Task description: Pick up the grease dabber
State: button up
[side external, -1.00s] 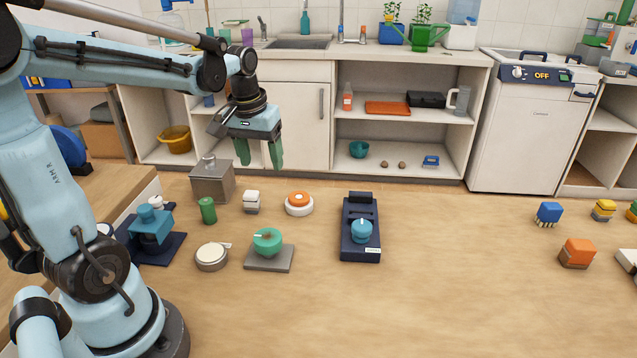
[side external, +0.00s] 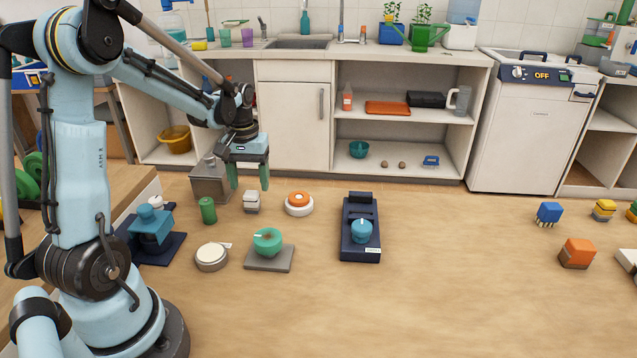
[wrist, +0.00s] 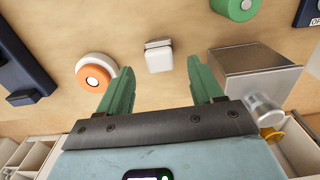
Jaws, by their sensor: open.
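No label marks the grease dabber. The likeliest one is a small white block with a grey band (side external: 251,201), standing on the tan surface between a metal box and an orange button. In the wrist view the white block (wrist: 158,56) lies midway between the fingers, just beyond the fingertips. My gripper (side external: 249,184) points down above it, in the side view with the fingertips a little higher than the block. The two green fingers are apart and empty in the wrist view (wrist: 160,82). Nothing hides the block.
A metal box (side external: 210,185) with a knob stands close on the left; it is near the right finger in the wrist view (wrist: 255,80). An orange button on a white base (side external: 298,204) is close on the right. A green cylinder (side external: 208,210) and green dial (side external: 267,241) stand nearer the camera.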

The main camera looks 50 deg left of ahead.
aim_at(251, 193)
jog(key=shift+d+f, duration=0.1)
jog(key=shift+f, duration=2.55)
jog(key=shift+c, duration=0.5)
jog(key=c, duration=1)
